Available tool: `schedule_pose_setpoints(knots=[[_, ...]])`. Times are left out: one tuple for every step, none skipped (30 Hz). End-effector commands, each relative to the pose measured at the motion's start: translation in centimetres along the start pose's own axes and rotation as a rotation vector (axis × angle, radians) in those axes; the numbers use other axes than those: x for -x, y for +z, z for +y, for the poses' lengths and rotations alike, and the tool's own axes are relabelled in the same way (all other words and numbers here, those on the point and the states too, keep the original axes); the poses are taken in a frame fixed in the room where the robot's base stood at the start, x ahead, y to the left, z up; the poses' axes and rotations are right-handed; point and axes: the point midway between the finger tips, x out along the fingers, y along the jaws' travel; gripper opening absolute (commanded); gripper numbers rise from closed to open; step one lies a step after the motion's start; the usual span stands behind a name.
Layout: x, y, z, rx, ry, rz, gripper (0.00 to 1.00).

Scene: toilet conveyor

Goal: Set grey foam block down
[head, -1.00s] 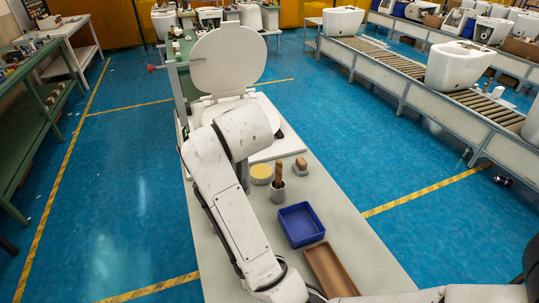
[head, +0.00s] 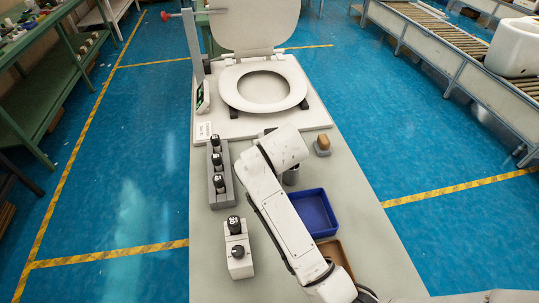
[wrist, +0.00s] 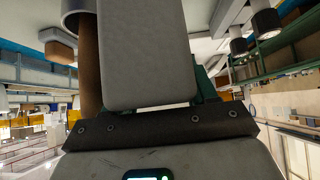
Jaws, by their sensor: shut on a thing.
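The grey foam block (wrist: 145,50) fills the upper middle of the wrist view, held in front of my gripper (wrist: 150,105). My gripper is shut on it; a dark bar lies below the block and green parts show beside it. The contact faces are mostly hidden. In the head view my arm covers the gripper and the block, so the gap between the block and the bench (head: 350,225) cannot be told. In the wrist view a brown handle (wrist: 90,65) stands close beside the block, at its left, with a round grey cup (wrist: 72,12) at the top.
A blue tray (head: 315,212) and a brown tray (head: 335,252) lie right of my arm. A wooden-topped piece (head: 323,143) stands behind. A rack of black-capped fittings (head: 219,170) and a knobbed block (head: 238,250) stand left. The toilet seat (head: 265,88) is at the back.

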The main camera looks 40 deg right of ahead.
Motion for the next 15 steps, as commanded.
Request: schedule_pose_setpoints(knots=[[-0.2,0.3,0.0,0.0,0.001,-0.001,0.23],[-0.4,0.5,0.0,0.0,0.001,-0.002,0.23],[-0.7,0.8,0.0,0.001,0.001,-0.002,0.23],[-0.9,1.0,0.0,0.001,0.001,-0.002,0.23],[-1.3,1.4,0.1,0.002,0.001,-0.004,0.23],[-1.7,1.8,0.0,0.002,0.001,-0.003,0.23],[-2.0,2.1,0.0,0.001,0.001,-0.004,0.23],[-2.2,2.4,0.0,0.001,0.001,-0.003,0.23],[-2.5,2.6,0.0,0.001,0.001,-0.003,0.23],[-2.7,2.8,0.0,0.001,0.0,-0.002,0.23],[-2.8,2.9,0.0,0.001,0.0,-0.001,0.23],[-2.9,3.0,0.0,0.0,-0.001,0.0,0.23],[-3.0,3.0,0.0,0.0,-0.001,0.0,0.23],[-3.0,3.0,0.0,0.0,-0.001,0.001,0.23],[-3.0,3.0,0.0,-0.001,-0.001,0.001,0.23]])
